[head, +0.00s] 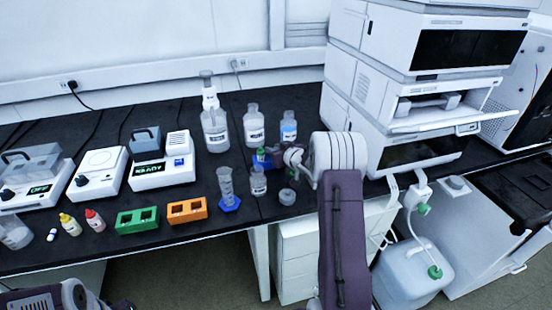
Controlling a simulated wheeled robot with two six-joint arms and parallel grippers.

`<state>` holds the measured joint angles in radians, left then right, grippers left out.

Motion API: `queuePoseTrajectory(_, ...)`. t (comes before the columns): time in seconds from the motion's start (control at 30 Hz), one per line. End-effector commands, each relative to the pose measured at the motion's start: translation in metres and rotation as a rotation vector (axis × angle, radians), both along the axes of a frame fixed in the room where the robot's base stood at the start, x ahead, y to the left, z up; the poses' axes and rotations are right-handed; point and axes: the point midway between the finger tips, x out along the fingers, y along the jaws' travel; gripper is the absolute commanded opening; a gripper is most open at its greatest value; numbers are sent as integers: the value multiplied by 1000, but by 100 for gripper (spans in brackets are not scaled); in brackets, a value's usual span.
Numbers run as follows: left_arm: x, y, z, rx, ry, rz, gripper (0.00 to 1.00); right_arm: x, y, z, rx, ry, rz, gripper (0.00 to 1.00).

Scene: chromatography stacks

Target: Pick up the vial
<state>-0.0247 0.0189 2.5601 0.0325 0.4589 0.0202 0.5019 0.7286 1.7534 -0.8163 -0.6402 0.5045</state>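My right gripper (279,157) reaches in from the right over the bench, pointing left. It is small and partly covered by my own wrist, so I cannot tell whether its fingers are open or shut. At its tip is a small blue item with a green top (261,156); it may be the vial or a holder with a vial, and I cannot tell whether the fingers touch it. A small clear bottle (258,182) stands just below the gripper. Part of my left arm shows at the bottom left corner; its gripper is not clearly visible.
Glass bottles (215,130) stand behind the gripper. A cylinder on a blue base (229,203), an orange rack (187,210) and a green rack (137,220) stand left along the front. The chromatography stack (400,110) stands close on the right. A low lid (287,196) lies near the front edge.

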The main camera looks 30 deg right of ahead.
Motion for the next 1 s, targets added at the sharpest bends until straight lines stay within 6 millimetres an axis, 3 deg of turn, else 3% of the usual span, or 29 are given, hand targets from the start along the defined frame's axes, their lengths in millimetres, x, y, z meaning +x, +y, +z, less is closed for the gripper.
queuePoseTrajectory(0.1,0,0,-3,0,0,0,0,14,0,-7,-1,0,1,25)
queuePoseTrajectory(0.33,0,0,-3,0,0,0,0,17,0,-7,0,0,0,25)
queuePoseTrajectory(0.37,0,0,-3,0,0,0,0,17,0,-7,0,0,0,23)
queuePoseTrajectory(0.43,0,0,-3,0,0,0,0,17,0,-7,0,0,0,3)
queuePoseTrajectory(0.47,0,0,-3,0,0,0,0,17,0,-7,0,0,0,0)
queuePoseTrajectory(0.77,0,0,-3,0,0,0,0,16,0,-7,0,0,0,0)
queuePoseTrajectory(0.87,0,0,3,0,0,0,0,17,0,3,0,-2,0,0)
queuePoseTrajectory(1.0,0,0,21,0,0,0,0,17,0,40,-3,-4,1,0)
